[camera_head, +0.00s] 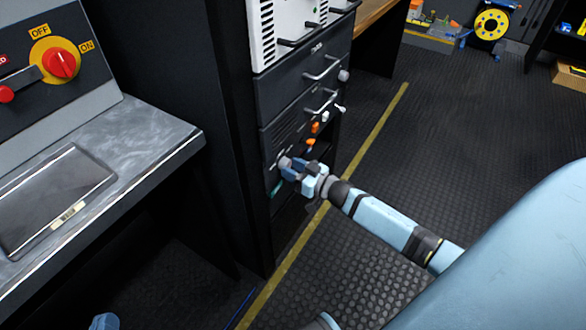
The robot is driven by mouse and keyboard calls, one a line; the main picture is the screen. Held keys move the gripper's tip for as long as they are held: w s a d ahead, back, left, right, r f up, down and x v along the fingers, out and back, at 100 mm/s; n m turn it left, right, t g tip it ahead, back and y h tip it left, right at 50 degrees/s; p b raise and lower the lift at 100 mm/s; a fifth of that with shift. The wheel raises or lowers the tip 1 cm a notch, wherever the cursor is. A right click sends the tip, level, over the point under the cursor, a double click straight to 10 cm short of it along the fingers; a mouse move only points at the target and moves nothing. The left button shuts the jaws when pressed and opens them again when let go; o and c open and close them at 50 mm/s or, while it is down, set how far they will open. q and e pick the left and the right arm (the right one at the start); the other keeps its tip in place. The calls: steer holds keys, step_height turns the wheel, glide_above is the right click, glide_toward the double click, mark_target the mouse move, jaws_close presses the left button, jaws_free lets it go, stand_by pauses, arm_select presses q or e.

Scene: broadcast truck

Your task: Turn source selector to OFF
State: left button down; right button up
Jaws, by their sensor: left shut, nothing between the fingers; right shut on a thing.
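My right gripper (291,167) reaches in from the lower right to the low front panel of the black rack (262,110). It is shut on a small control there, which its fingers mostly hide, so I cannot read the control's setting. No label naming the source selector is legible. On the grey console at left, a red rotary knob (62,64) sits on a yellow plate marked OFF and ON, with no gripper near it. A small blue tip of my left gripper (103,322) shows at the bottom edge, away from the controls and empty.
Pull handles (322,70) and orange knobs (315,127) stick out of the rack above my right gripper. A grey desk (150,130) with a dark flat panel (58,195) juts out at left. The dark textured floor (430,140) at right is clear, with a yellow line.

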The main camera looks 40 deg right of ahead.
arm_select(q)
steer(key=shift+s+a+f, duration=0.1)
steer(key=shift+f, duration=0.05)
arm_select(e)
steer(key=shift+n, duration=0.3)
steer(key=shift+n+p, duration=0.3)
steer(key=shift+n, duration=0.2)
steer(key=shift+n+p, duration=0.3)
steer(key=shift+n, duration=0.9)
steer(key=n, duration=0.4)
steer(key=shift+d+n, duration=0.1)
steer(key=shift+n, duration=0.2)
steer(key=n, duration=0.2)
steer(key=shift+n, duration=0.6)
arm_select(q)
steer(key=shift+a+f+g+y, duration=0.2)
steer(key=shift+f+g, duration=0.05)
steer(key=shift+f, duration=0.25)
steer(key=shift+a+f+g+y, duration=0.15)
steer(key=shift+f+g+y, duration=0.1)
steer(key=shift+f, duration=0.2)
steer(key=shift+s, duration=0.1)
steer(key=shift+s+f, duration=0.1)
arm_select(e)
steer(key=o, duration=0.9)
